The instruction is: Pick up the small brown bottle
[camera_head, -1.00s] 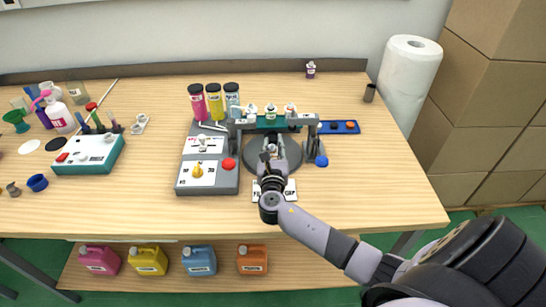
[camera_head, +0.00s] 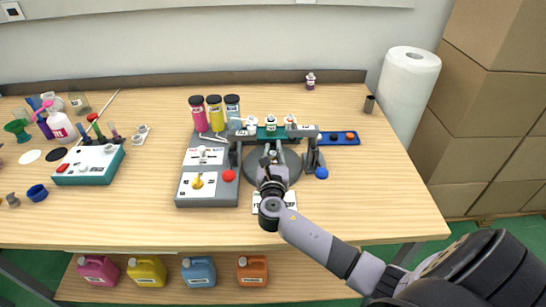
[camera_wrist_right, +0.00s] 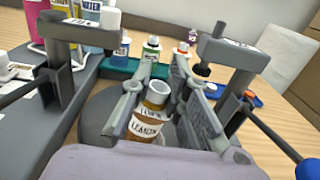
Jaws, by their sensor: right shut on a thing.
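The small brown bottle (camera_wrist_right: 148,118) stands between the fingers of my right gripper in the right wrist view. The gripper hides the bottle in the head view. In the right wrist view the fingers of the right gripper (camera_wrist_right: 157,92) lie on either side of the bottle. I cannot tell whether its base touches the plate. My left gripper is not in view.
A grey frame with uprights (camera_head: 314,157) stands close on both sides of the gripper. Small capped bottles (camera_head: 271,124) stand on a teal rack behind it. A control box (camera_head: 209,172) with a red button is at the left. The table's right side is mostly clear.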

